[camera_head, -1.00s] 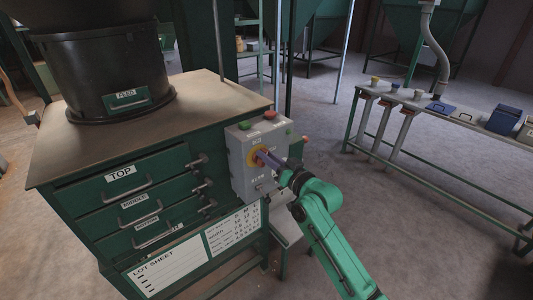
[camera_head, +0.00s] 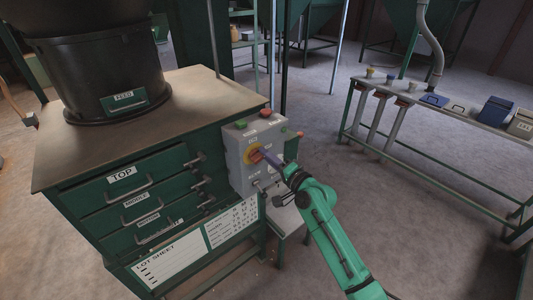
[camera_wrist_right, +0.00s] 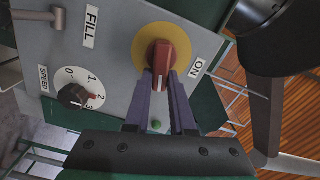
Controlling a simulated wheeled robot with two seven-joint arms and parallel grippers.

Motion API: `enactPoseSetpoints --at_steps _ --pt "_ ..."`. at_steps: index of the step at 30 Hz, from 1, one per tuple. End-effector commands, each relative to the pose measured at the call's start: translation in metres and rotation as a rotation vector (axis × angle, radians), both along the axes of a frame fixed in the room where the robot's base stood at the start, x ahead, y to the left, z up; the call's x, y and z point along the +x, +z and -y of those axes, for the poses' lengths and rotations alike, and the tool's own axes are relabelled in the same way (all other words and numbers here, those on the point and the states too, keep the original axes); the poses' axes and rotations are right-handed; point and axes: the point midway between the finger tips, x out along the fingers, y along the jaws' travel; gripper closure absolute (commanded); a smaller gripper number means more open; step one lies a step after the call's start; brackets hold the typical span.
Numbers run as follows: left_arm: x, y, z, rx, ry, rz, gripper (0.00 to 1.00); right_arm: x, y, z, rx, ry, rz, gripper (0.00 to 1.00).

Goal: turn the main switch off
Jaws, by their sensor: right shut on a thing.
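The main switch is a red rotary handle on a yellow disc (camera_head: 253,154), on the front of a grey control box (camera_head: 240,172). In the right wrist view the red handle (camera_wrist_right: 163,60) sits on the yellow disc (camera_wrist_right: 146,41), with an "ON" label (camera_wrist_right: 197,68) beside it. My right gripper (camera_head: 264,156) reaches the switch from the lower right. In the right wrist view its two purple fingers (camera_wrist_right: 162,80) are closed on the lower end of the red handle. My left gripper is not in view.
The box also carries a speed dial (camera_wrist_right: 74,96), a "FILL" label (camera_wrist_right: 91,27), and red and green buttons on top. A green drawer cabinet (camera_head: 150,205) stands left of it, bearing a dark feed drum (camera_head: 100,80). A bench with bins (camera_head: 470,114) stands at right.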

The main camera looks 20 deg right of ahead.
Motion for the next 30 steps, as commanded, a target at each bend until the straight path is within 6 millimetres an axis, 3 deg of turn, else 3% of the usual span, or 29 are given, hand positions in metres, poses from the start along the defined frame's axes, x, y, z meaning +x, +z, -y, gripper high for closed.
enactPoseSetpoints --at_steps 12,30 --pt "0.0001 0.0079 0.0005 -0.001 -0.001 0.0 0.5 0.0003 -0.0049 0.0011 0.231 -0.001 -0.092 1.0" --pt "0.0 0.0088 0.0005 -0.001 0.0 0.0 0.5 0.0003 -0.0069 0.001 0.28 0.0 -0.112 1.0"
